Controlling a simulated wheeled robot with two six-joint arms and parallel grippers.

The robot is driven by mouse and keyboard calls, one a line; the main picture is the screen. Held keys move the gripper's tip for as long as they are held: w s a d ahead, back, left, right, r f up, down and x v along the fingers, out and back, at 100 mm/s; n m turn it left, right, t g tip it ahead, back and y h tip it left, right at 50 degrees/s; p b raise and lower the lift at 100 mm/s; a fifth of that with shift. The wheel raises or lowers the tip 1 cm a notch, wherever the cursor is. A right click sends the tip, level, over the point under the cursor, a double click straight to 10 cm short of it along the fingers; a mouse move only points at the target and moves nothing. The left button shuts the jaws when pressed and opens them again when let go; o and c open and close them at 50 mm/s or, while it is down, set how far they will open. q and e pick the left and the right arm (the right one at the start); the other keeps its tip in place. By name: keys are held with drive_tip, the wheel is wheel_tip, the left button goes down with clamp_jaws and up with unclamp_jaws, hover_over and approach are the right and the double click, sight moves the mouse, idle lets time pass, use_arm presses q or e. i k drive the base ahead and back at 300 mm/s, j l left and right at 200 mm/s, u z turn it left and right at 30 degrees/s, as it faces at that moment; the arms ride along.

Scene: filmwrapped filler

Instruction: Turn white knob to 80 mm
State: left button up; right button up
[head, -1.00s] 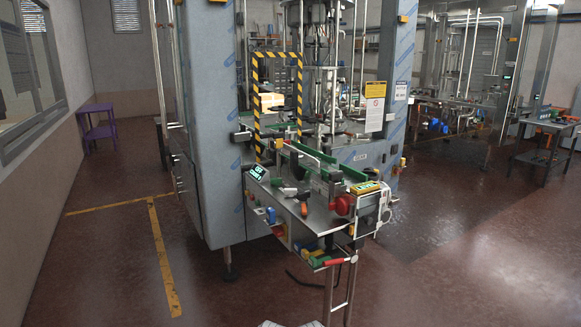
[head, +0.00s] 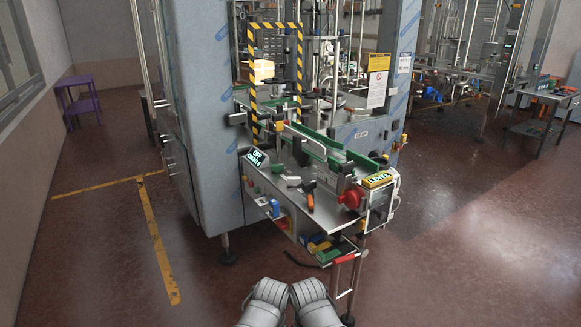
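I cannot pick out a white knob for certain, nor any millimetre scale. Small pale parts (head: 291,181) lie or sit on the metal top of the machine's front end, too small to make out. A red round part (head: 351,198) sits at the right end of that top, next to a box with a lit "LEVEL" display (head: 378,180). Two rounded grey parts of my arms show at the bottom edge, side by side, well short of the machine. No gripper fingers show.
A green-railed conveyor (head: 318,144) runs back through a yellow-black striped frame (head: 253,82). A small display (head: 256,158) stands at the left. A low tray with coloured items (head: 325,247) hangs below the front. A purple table (head: 80,100) stands far left. The floor before the machine is free.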

sight(293, 180)
drive_tip(key=i+j+z, duration=0.2)
drive_tip(key=i+j, duration=1)
drive_tip(key=i, duration=0.1)
